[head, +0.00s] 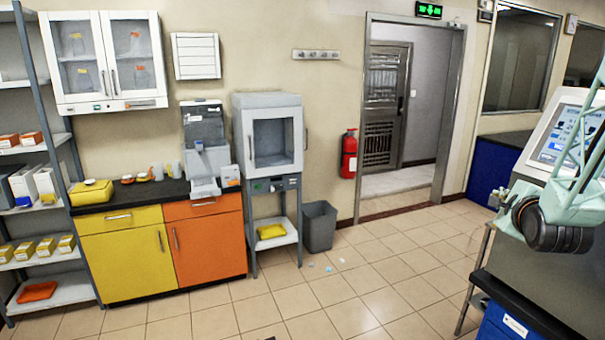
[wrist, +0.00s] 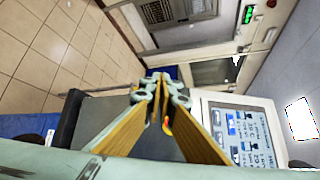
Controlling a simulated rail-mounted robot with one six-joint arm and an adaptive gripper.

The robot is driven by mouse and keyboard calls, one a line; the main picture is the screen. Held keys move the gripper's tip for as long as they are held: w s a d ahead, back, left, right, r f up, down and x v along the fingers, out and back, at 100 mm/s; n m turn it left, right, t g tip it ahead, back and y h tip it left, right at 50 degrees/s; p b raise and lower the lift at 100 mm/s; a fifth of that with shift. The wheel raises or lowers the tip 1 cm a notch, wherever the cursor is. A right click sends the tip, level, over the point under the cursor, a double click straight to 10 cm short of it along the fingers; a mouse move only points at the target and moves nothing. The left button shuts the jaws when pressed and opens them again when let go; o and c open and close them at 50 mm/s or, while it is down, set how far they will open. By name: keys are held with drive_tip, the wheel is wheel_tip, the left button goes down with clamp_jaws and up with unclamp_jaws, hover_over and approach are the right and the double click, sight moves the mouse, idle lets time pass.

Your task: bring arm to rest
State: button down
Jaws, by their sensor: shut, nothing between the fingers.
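My gripper (wrist: 160,82) shows in the wrist view, with its two fingers drawn together at the middle of the picture. It is shut and empty. Behind it is a grey equipment body with a lit touchscreen (wrist: 236,130) at the right. In the head view, part of my pale green arm (head: 578,205) with a dark round joint shows at the right edge, in front of the grey console (head: 562,285) and its screen (head: 557,134). Whether the arm touches the console cannot be told.
A yellow and orange cabinet (head: 124,262) stands at the left, beside a metal shelf rack (head: 38,150). A grey bin (head: 319,228) and a red extinguisher (head: 349,155) are by the doorway. The tiled floor (head: 380,265) in the middle is mostly clear, with small scraps near the bin.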

drive_tip(key=s+a+r+n+g+y, duration=0.2)
drive_tip(key=s+a+n, duration=0.5)
drive_tip(key=a, duration=0.4)
drive_tip(key=s+a+r+n+g+y, duration=0.1)
drive_tip(key=s+a+n+g, duration=0.2)
drive_tip(key=s+a+n, duration=0.5)
drive_tip(key=s+a+n+g+y, duration=0.1)
drive_tip(key=s+a+n, duration=0.2)
drive_tip(key=s+a, duration=0.3)
drive_tip(key=s+a+n+g+b, duration=0.1)
drive_tip(key=s+a+n, duration=0.3)
drive_tip(key=s, duration=1.2)
drive_tip(key=s+a+f+n+g+y, duration=0.1)
drive_tip(key=s+a+n+g, duration=0.2)
drive_tip(key=s+a, duration=0.5)
drive_tip(key=s+n, duration=0.1)
drive_tip(key=s, duration=0.3)
drive_tip(key=shift+a+y+b, duration=0.2)
drive_tip(key=shift+y+b, duration=0.1)
drive_tip(key=shift+b, duration=0.05)
drive_tip(key=shift+f, duration=0.1)
